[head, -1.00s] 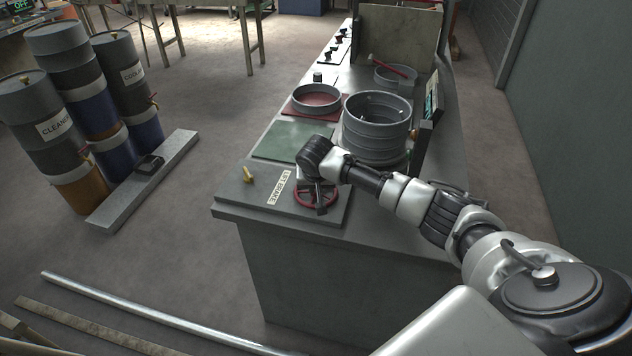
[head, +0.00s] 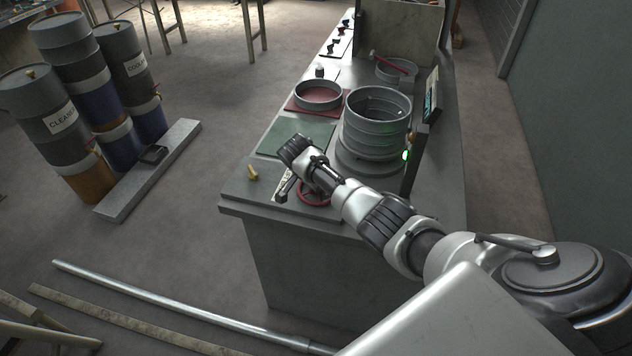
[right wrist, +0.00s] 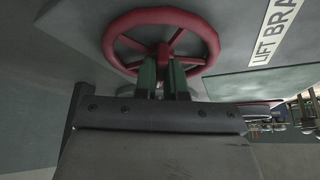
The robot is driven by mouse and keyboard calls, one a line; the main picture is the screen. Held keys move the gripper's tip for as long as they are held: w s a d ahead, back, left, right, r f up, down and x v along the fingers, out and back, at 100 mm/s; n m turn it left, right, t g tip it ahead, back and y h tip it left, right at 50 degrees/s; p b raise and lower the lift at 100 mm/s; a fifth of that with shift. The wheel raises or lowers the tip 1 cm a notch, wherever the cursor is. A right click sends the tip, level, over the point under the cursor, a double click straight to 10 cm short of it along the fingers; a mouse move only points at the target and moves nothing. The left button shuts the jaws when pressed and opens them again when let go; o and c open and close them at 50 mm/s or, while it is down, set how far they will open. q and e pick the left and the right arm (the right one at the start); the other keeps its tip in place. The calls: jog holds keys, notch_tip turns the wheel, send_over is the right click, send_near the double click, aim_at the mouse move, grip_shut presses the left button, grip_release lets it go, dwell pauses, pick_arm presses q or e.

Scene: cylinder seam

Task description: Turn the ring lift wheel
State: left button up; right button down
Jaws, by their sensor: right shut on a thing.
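The red ring lift wheel (head: 314,193) lies flat on the near end of the grey bench, partly hidden behind my right arm. It fills the top of the right wrist view (right wrist: 110,42), with spokes meeting at a hub. A stack of grey rings (head: 377,122) stands on the bench behind the wheel. My left gripper is not in view.
A yellow lever (head: 252,172) stands left of the wheel, beside a LIFT BRAKE label (right wrist: 276,30). A green light (head: 405,155) glows beside the ring stack. A green plate (head: 296,136) and a shallow ring (head: 318,95) on a red plate lie behind. Drums (head: 55,115) stand left.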

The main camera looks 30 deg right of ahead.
jog(key=shift+s+f+m+g, duration=0.15)
jog(key=shift+f+m+g, duration=0.15)
jog(key=shift+m, duration=0.3)
jog(key=c, duration=1.2)
grip_release()
jog(key=shift+s+r, duration=0.1)
jog(key=shift+w, duration=0.3)
jog(key=v, duration=1)
jog(key=shift+r, duration=0.3)
jog(key=shift+s+a, duration=0.1)
